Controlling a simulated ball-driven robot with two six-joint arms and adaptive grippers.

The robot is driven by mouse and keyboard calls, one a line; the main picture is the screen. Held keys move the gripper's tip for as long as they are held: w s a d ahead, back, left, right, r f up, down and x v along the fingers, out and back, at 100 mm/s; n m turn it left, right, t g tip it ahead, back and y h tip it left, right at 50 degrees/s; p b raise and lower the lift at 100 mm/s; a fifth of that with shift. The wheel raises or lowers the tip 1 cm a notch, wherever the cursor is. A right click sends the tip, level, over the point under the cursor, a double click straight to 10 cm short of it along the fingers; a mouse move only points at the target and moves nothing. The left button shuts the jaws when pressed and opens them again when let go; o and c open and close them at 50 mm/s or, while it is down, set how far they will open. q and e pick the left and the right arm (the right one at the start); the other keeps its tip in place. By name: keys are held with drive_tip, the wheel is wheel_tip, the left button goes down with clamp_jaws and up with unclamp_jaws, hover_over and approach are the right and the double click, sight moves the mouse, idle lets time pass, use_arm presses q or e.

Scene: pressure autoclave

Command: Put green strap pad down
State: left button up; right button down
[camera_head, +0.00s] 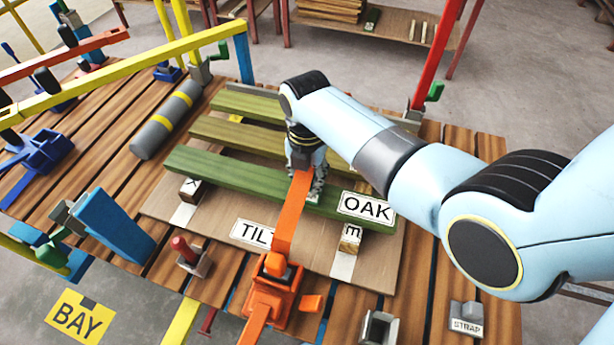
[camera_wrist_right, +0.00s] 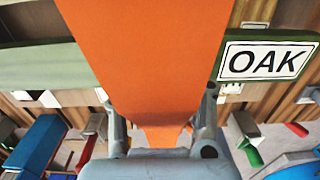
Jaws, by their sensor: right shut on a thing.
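My right gripper (camera_head: 308,188) points down over the green beam labelled OAK (camera_head: 230,180). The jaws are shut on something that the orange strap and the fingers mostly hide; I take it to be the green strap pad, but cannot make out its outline. The orange strap (camera_head: 291,220) runs from the orange ratchet (camera_head: 272,292) up to the gripper. In the right wrist view the strap (camera_wrist_right: 140,50) passes in front of the fingers (camera_wrist_right: 160,135), with the OAK label (camera_wrist_right: 267,61) to the right. My left gripper is out of view.
Two more green beams (camera_head: 240,132) lie behind on the slatted table (camera_head: 110,120). A board marked TILT (camera_head: 215,225) lies under the beams. A STRAP-labelled block (camera_head: 467,312) is at front right.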

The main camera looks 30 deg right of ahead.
sight(307, 176)
drive_tip(key=shift+f, duration=0.15)
drive_tip(key=c, duration=1)
unclamp_jaws()
drive_tip(key=shift+r, duration=0.5)
wheel_tip(307, 176, up, 11)
drive_tip(key=p, duration=0.1)
drive_tip(key=shift+r+p, duration=0.2)
drive_tip(key=shift+p, duration=0.15)
